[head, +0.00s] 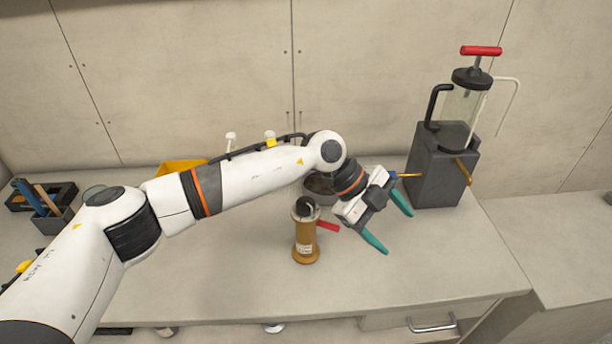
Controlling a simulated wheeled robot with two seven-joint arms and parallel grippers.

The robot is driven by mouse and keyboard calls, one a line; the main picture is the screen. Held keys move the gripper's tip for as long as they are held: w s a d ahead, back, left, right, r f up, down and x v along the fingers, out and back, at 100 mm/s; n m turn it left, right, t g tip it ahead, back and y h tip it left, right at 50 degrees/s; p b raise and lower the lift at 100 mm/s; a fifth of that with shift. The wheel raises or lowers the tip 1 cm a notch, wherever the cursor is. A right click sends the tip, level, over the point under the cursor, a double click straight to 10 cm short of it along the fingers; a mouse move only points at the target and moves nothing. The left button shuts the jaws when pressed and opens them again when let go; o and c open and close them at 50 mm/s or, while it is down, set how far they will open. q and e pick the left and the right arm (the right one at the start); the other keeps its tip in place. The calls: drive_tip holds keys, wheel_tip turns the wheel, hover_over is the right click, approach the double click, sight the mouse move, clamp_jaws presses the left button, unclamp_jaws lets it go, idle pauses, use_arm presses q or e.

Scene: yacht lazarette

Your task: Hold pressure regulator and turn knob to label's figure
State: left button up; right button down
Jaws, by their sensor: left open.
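The pressure regulator (306,240) looks to be the upright brass-coloured cylinder on the bench, with a pale label (304,248) on its lower body. Its figure is too small to read. A dark round knob (305,206) sits on its top. My left gripper (388,226) is open and empty, with its two teal fingers spread, to the right of the regulator and apart from it. My left arm reaches across behind the regulator. My right gripper is not in view.
A red-handled pump with a clear cylinder stands on a dark grey block (437,172) at the right. A dark bowl is partly hidden behind my wrist. A yellow bin (180,167) and tool holder (52,218) are left. The front bench is clear.

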sight(305, 201)
use_arm(q)
drive_tip(key=w+a+t+y, duration=0.1)
drive_tip(key=w+a, duration=0.1)
drive_tip(key=a, duration=0.1)
drive_tip(key=w+a+n+y, duration=0.1)
drive_tip(key=w+a+y, duration=0.1)
drive_tip(key=w+a, duration=0.1)
drive_tip(key=w+a+t+y, duration=0.1)
drive_tip(key=w+a+y, duration=0.1)
drive_tip(key=a, duration=0.1)
drive_tip(key=shift+w+r+n+t, duration=0.15)
drive_tip(key=shift+r+n+t, duration=0.15)
drive_tip(key=shift+r+n, duration=0.1)
drive_tip(key=w+a+y, duration=0.1)
drive_tip(key=a, duration=0.1)
drive_tip(key=w+a+r+n+y, duration=0.1)
drive_tip(key=w+a+r+t+y, duration=0.1)
drive_tip(key=a, duration=0.1)
drive_tip(key=shift+w+a+r+n, duration=0.1)
drive_tip(key=shift+a+r+n, duration=0.15)
drive_tip(key=shift+a+n, duration=0.05)
drive_tip(key=shift+a, duration=0.1)
drive_tip(key=shift+f+b, duration=1.55)
drive_tip(key=shift+f, duration=2.1)
